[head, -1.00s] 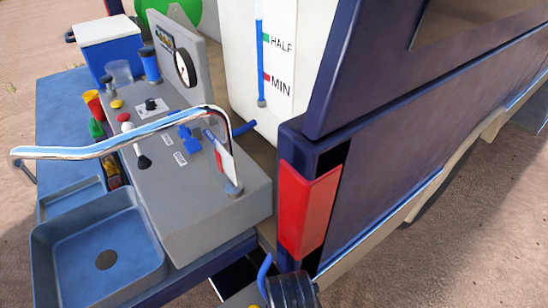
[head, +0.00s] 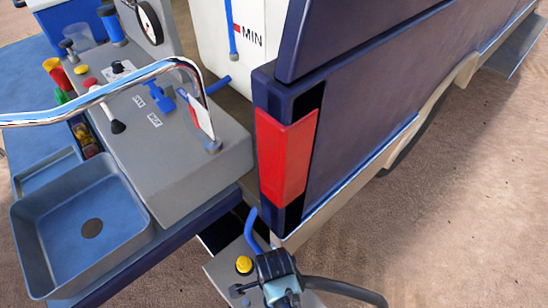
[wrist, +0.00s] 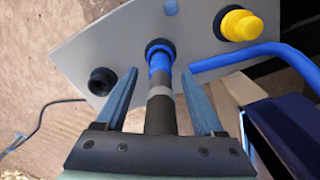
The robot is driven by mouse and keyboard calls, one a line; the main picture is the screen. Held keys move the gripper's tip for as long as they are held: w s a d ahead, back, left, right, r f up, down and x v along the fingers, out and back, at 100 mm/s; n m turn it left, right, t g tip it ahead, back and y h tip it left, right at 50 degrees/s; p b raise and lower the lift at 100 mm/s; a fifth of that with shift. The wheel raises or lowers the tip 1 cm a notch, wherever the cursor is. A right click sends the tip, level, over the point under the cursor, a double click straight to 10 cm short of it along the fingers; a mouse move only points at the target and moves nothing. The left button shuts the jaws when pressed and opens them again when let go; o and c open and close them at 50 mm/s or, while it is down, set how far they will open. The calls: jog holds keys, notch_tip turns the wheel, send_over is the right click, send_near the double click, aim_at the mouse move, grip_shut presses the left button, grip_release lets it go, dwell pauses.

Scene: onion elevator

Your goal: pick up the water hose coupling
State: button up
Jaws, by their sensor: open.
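The water hose coupling (wrist: 160,92) shows in the wrist view as a blue sleeve with a grey ring and a black lower part. Its upper end meets a dark, blue-rimmed round fitting on a grey panel (wrist: 75,50). My gripper (wrist: 159,71) is open, with one finger on each side of the coupling and visible gaps to both. The palm hides the coupling's lower end. In the head view, a dark part of my gripper (head: 274,264) is at the bottom edge over the panel (head: 217,270), where the coupling cannot be made out clearly.
A yellow cap (wrist: 240,25) and a black fitting (wrist: 102,81) flank the coupling on the panel. A blue hose (wrist: 240,58) runs close by on the right. The vehicle's corner with a red lamp (head: 286,155) and a sink (head: 85,230) stand near in the head view.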

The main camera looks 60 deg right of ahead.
jog(key=shift+f, duration=0.1)
grip_shut()
dwell(0.3)
